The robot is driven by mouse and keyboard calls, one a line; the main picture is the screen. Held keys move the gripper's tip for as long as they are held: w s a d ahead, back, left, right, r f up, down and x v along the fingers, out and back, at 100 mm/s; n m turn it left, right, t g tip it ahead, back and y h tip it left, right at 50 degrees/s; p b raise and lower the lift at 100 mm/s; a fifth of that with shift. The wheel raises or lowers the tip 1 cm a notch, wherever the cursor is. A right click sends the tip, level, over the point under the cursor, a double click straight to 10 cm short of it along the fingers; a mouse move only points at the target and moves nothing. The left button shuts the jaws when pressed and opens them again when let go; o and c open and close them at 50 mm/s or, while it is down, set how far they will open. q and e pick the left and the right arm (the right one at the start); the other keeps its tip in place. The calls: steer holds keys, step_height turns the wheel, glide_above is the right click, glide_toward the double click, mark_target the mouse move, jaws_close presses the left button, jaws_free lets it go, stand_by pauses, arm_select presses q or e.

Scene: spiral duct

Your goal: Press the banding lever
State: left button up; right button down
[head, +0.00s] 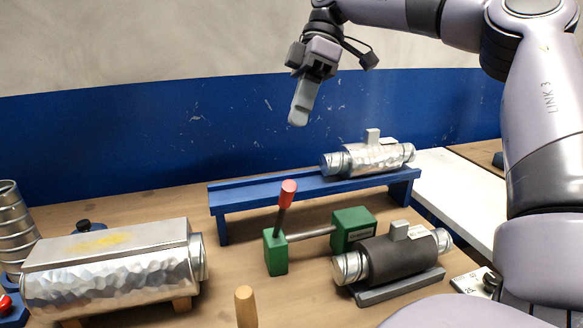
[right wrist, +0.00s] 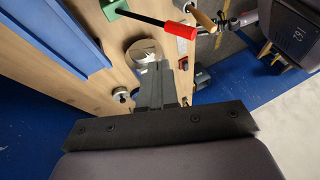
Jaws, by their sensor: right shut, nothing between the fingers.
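The banding lever has a red grip (head: 288,193) on a dark rod. It stands up, leaning slightly right, from a green block (head: 276,252) on the bench. A grey bar joins this block to a second green block (head: 353,228). My right gripper (head: 299,114) is shut and empty, pointing down, in the air above the lever's level and apart from it. In the right wrist view its fingers (right wrist: 155,82) are together, and the red grip (right wrist: 183,30) shows beyond them to the upper right. My left gripper is not in view in the head picture.
A blue raised stand (head: 300,190) behind the lever carries a silver duct piece (head: 372,159). A dark wrapped duct (head: 398,257) lies on a grey cradle at right. A large foil-covered duct (head: 110,277) is at left. A wooden peg (head: 246,306) stands in front.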

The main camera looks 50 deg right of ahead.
steer(key=s+a+f, duration=0.3)
steer(key=a+f, duration=0.2)
steer(key=f, duration=0.2)
steer(key=shift+a+f, duration=0.15)
steer(key=shift+a, duration=0.05)
stand_by(0.5)
